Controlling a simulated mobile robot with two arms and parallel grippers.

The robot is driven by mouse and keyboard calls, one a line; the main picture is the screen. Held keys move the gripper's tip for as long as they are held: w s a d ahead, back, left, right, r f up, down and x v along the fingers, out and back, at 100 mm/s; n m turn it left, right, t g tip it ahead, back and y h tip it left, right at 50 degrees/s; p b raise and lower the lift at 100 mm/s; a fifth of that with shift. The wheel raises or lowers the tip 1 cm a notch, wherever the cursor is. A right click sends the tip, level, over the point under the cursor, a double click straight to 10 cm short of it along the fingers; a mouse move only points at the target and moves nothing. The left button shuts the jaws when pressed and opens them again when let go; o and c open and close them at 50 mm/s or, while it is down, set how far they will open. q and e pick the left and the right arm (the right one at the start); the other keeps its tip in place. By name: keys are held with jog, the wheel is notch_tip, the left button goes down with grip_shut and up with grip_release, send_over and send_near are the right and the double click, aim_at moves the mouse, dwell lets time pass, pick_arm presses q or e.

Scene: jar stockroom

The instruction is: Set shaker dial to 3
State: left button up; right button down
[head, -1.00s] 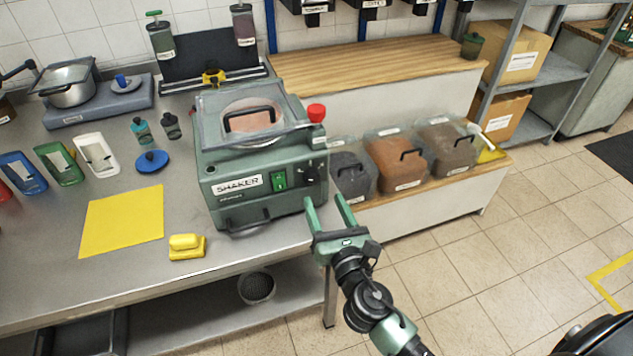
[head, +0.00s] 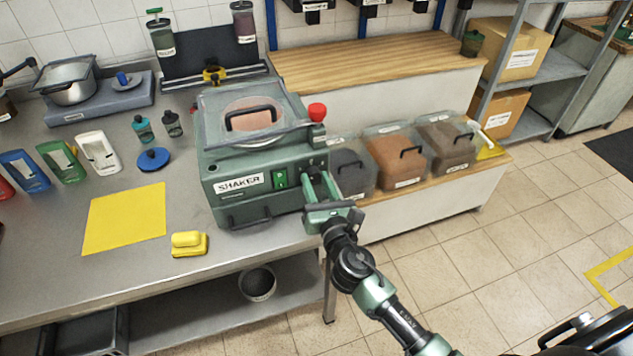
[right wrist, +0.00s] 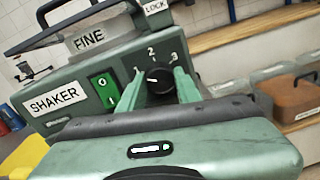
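The green shaker (head: 250,165) stands on the steel bench, with its SHAKER label and green switch (head: 280,180) on the front. In the right wrist view, the black round dial (right wrist: 158,80) sits on the shaker's front panel (right wrist: 85,100), with numbers 1, 2 and 3 around it. A small pale mark shows on the dial, but I cannot tell surely which number it points at. My right gripper (right wrist: 160,78) is open, its two green fingers on either side of the dial; contact is unclear. My left gripper is out of view.
A red knob (head: 317,112) stands on the shaker's top right corner. Lidded bins (head: 397,160) stand on a low shelf to the right. A yellow mat (head: 125,218) and yellow sponge (head: 189,243) lie on the bench at left. The floor at right is open.

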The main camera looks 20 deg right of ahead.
dwell(0.3)
jog(key=m, duration=1.1)
jog(key=shift+d, duration=0.1)
jog(key=m, duration=0.3)
jog(key=shift+g+y, duration=0.3)
jog(key=shift+y, duration=0.1)
jog(key=m+p, duration=0.1)
jog(key=m, duration=0.3)
jog(key=shift+m, duration=0.3)
jog(key=shift+m+y+p, duration=0.3)
jog(key=shift+m+p, duration=0.3)
jog(key=shift+m, duration=1.6)
jog(key=shift+f, duration=0.1)
jog(key=c, duration=1)
grip_release()
